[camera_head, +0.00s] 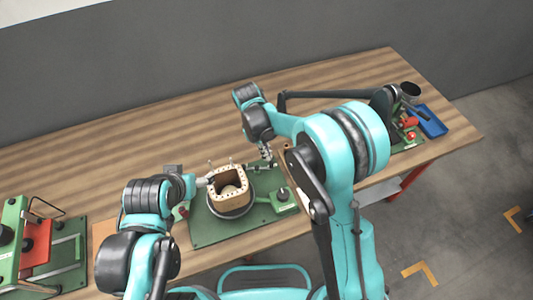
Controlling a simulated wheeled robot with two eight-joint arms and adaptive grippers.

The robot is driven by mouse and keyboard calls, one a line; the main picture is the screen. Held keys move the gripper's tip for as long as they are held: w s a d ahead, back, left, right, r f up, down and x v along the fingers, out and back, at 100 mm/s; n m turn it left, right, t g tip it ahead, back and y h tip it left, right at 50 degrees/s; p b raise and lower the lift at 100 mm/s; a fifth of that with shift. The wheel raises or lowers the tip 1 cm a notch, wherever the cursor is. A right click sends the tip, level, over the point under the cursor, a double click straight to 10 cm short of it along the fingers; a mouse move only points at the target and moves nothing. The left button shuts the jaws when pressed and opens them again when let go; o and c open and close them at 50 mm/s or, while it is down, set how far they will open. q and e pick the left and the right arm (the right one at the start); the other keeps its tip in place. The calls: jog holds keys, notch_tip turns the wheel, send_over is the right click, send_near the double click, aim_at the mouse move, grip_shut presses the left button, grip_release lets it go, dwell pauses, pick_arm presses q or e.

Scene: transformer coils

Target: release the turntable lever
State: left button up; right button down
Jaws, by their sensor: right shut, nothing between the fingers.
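The turntable (248,212) stands on a green base plate in the middle of the bench, with a pale wooden coil form (229,198) on top. A thin lever-like bar (261,167) reaches out at its upper right. My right gripper (268,157) is shut and empty, pointing down close to this bar; I cannot tell if they touch. My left gripper (204,182) is at the left side of the coil form; its fingers are too small to read, and I cannot tell whether it touches the form.
A green block with a black knob (283,196) sits on the plate's right. A green and red fixture (38,243) stands at the far left. A blue tray (432,121), a dark cup (410,90) and red-handled parts are at the right end. The bench's back left is clear.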

jog(key=v, duration=1.2)
